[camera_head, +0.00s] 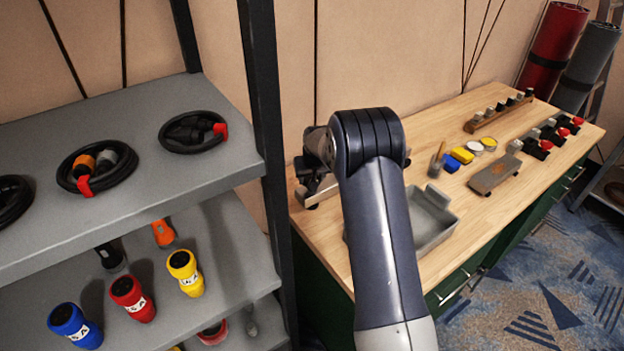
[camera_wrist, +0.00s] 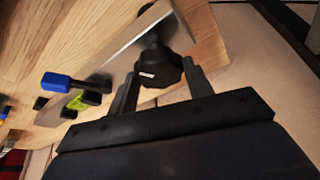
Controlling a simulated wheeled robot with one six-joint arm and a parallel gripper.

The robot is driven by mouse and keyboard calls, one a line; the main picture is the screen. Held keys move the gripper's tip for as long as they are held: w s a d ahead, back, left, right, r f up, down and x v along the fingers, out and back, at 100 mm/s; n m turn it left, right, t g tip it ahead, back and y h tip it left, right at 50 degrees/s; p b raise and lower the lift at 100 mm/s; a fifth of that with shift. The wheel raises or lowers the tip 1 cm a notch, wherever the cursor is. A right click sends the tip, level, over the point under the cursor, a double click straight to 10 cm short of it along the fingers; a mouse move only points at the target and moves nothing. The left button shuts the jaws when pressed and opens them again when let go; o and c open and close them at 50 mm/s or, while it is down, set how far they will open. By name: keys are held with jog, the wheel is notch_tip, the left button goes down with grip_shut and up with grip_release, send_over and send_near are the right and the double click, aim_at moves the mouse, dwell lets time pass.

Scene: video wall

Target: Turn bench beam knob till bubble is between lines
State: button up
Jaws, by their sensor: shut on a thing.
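The black knob (camera_wrist: 158,68) sits at the near end of the grey bench beam (camera_wrist: 125,52) in the wrist view. My gripper (camera_wrist: 162,88) has one finger on each side of the knob and is shut on it.
A blue-capped item (camera_wrist: 62,82) lies near the beam. A grey shelf unit (camera_head: 200,187) with cables and coloured cylinders stands left, its post close to my arm.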

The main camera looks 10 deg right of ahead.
jog(key=m+h+b, duration=0.1)
jog(key=m+b, duration=0.1)
jog(key=m, duration=0.1)
jog(key=shift+a+f+b, duration=0.1)
jog(key=shift+f+b, duration=0.05)
jog(key=shift+b, duration=0.15)
jog(key=shift+m+h+b, duration=0.4)
jog(key=shift+m, duration=0.3)
jog(key=o, duration=1)
jog(key=shift+c, duration=0.2)
jog(key=b+v, duration=0.1)
jog(key=v, duration=1)
jog(key=shift+w+b, duration=0.25)
jog(key=shift+b, duration=0.15)
